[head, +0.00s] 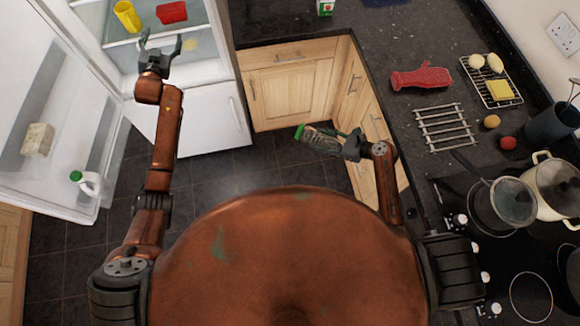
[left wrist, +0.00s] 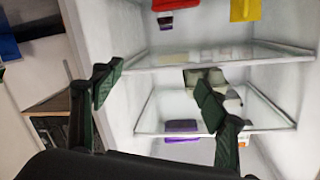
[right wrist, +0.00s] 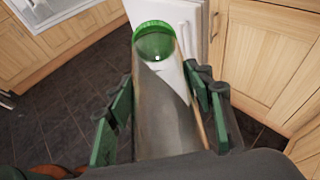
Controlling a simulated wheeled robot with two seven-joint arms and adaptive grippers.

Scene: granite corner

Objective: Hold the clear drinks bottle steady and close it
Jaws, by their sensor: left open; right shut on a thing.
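The clear drinks bottle (head: 322,143) is held in the air above the floor, lying nearly sideways in the head view. My right gripper (head: 345,141) is shut on its body. In the right wrist view the bottle (right wrist: 165,110) lies between the fingers, its far end pointing away from the palm. A green cap-like piece (right wrist: 155,42) is at that far end and also shows in the head view (head: 300,131). I cannot tell how tightly it sits. My left gripper (head: 161,44) is open and empty, in front of the open fridge, far from the bottle.
The open fridge (head: 185,60) holds a yellow cup (head: 127,16) and a red container (head: 172,13). Its door (head: 50,130) swings out at left, with a green-capped white bottle (head: 85,180). The counter at right carries a red mitt (head: 421,77), racks and pots. Floor is clear between.

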